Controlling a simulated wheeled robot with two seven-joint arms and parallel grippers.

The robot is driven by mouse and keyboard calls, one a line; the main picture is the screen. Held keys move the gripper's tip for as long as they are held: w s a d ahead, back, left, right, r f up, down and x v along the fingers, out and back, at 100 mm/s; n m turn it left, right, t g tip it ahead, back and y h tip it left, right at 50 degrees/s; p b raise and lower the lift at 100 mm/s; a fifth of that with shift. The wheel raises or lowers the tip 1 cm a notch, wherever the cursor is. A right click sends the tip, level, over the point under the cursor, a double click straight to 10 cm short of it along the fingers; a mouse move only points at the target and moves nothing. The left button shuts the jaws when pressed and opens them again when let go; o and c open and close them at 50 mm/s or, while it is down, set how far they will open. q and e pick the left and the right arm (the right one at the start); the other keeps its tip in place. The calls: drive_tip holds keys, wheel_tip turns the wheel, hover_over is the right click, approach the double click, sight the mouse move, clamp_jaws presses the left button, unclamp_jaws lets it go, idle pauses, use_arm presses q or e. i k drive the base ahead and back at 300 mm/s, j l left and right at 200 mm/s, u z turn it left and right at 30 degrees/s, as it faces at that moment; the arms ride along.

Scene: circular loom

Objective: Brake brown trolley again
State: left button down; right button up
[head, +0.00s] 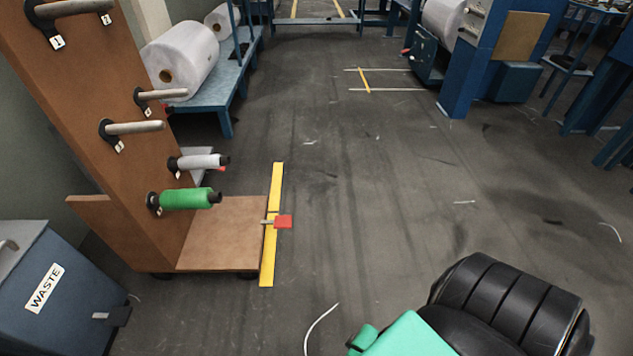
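The brown trolley (100,110) stands at the left, with a tall peg board and a low deck (222,235). A green bobbin (186,198) and a white bobbin (198,162) sit on its lower pegs; the other pegs in view are bare. A red pedal (284,222) on a short metal stem sticks out from the deck's right side, over a yellow floor line (277,190). I cannot tell whether the brake is on. Neither of my grippers is in view.
A blue waste bin (45,290) stands at the lower left, in front of the trolley. A blue rack (232,85) with large white rolls (182,60) is behind it. Blue machines stand at the upper right. The grey floor right of the pedal is mostly clear, with thread scraps.

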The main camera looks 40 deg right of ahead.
sight(280, 222)
drive_tip(key=z, duration=0.8)
drive_tip(key=i+l+u, duration=0.35)
drive_tip(key=i+l, duration=0.15)
drive_tip(key=i+l+u, duration=0.35)
drive_tip(key=i+l, duration=0.3)
